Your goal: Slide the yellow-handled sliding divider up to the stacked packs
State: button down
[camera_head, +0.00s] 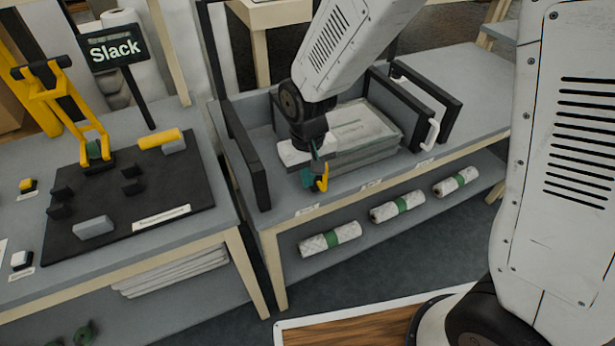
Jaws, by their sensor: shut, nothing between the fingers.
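My gripper (314,180) hangs low at the front left of the stacked packs (365,132); its jaws are shut and hold nothing. A teal and a yellow piece show at its tip; I cannot tell whether the yellow one is a finger or a handle. The packs lie flat in a pile, partly hidden by my arm. A black upright frame (457,121) stands right of them, beside another black frame (376,78) nearer the packs. A white handle (433,133) shows at these frames. No yellow handle is clearly visible on either.
Another black frame (261,187) stands at the bench's left end. Several wrapped rolls (397,207) lie on the shelf below. The grey bench top is clear further right.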

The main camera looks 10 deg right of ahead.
notch_tip(320, 180, up, 7)
dwell(0.6)
dwell(0.3)
jog(key=s+d+r+m, duration=0.1)
jog(key=s+d+r, duration=0.6)
jog(key=s+d, duration=0.2)
jog(key=s+d+r+m+t, duration=0.1)
jog(key=s+d+r+m, duration=0.1)
jog(key=s+d+r, duration=0.6)
jog(key=shift+s+d, duration=0.65)
jog(key=shift+s, duration=0.95)
jog(key=shift+s+a, duration=0.1)
